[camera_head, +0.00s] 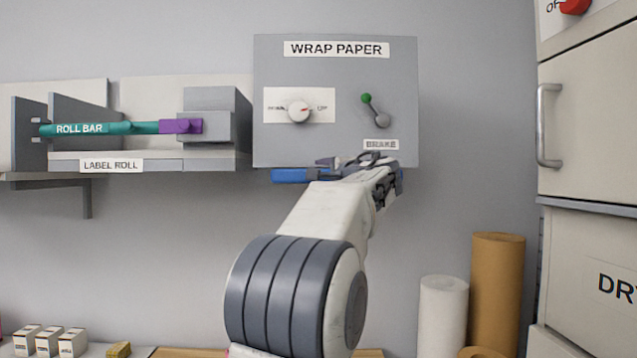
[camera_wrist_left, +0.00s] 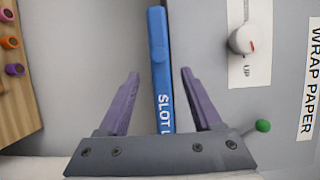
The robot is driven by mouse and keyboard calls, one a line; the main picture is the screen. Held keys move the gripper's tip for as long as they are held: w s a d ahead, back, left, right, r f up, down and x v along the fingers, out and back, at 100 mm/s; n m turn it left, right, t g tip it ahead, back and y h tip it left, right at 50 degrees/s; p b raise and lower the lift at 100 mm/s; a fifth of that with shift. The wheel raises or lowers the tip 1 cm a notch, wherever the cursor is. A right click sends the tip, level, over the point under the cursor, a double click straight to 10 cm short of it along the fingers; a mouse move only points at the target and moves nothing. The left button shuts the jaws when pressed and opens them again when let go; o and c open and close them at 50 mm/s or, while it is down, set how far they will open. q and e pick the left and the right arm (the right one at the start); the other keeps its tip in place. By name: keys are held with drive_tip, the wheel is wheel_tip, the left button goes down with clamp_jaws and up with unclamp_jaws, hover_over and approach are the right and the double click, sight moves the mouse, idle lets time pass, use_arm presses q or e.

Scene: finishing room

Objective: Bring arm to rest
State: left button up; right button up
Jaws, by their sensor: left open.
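My left gripper (camera_head: 335,166) is raised at the lower edge of the grey wrap paper box (camera_head: 335,70). In the left wrist view my left gripper (camera_wrist_left: 160,74) has its two purple fingers spread apart. A blue bar (camera_head: 290,176) sticks out under the box. In the left wrist view the blue bar (camera_wrist_left: 157,60), marked "SLOT", runs between the open fingers, with a gap on each side; part of its lettering is hidden. My right gripper is not in view.
The box has a white knob (camera_head: 299,111) and a green-tipped brake lever (camera_head: 374,108). A shelf at left holds a teal roll bar (camera_head: 110,129) with a purple end. Small boxes (camera_head: 47,341) sit lower left.

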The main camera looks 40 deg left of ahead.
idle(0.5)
use_arm(q)
drive_tip(key=w+d+f+m+t+h, duration=0.15)
drive_tip(key=d+f+h, duration=0.25)
drive_tip(key=d+f, duration=0.4)
drive_tip(key=w+d+f+h, duration=0.2)
drive_tip(key=d+f+h, duration=0.1)
drive_tip(key=d+f, duration=0.45)
drive_tip(key=s+d+f+m+g+h, duration=0.1)
drive_tip(key=s+d+f+h, duration=0.15)
drive_tip(key=d+f, duration=0.4)
drive_tip(key=s+d+f+h, duration=0.25)
drive_tip(key=d+f, duration=0.25)
drive_tip(key=d, duration=0.3)
drive_tip(key=s+d+f+g+h, duration=0.3)
drive_tip(key=s+d+f+h, duration=0.1)
drive_tip(key=s+d+f, duration=0.7)
drive_tip(key=s+d+f+g, duration=0.2)
drive_tip(key=s+d+f, duration=0.1)
drive_tip(key=s, duration=0.6)
drive_tip(key=s+d+f+g+h, duration=0.1)
drive_tip(key=s+d+f+g, duration=0.1)
drive_tip(key=s, duration=0.7)
wheel_tip(320, 180, down, 2)
drive_tip(key=shift+s+d+f+h, duration=0.15)
drive_tip(key=shift+s+d+h, duration=0.15)
drive_tip(key=shift+d, duration=0.15)
drive_tip(key=shift+w+g, duration=0.1)
drive_tip(key=shift+g, duration=0.15)
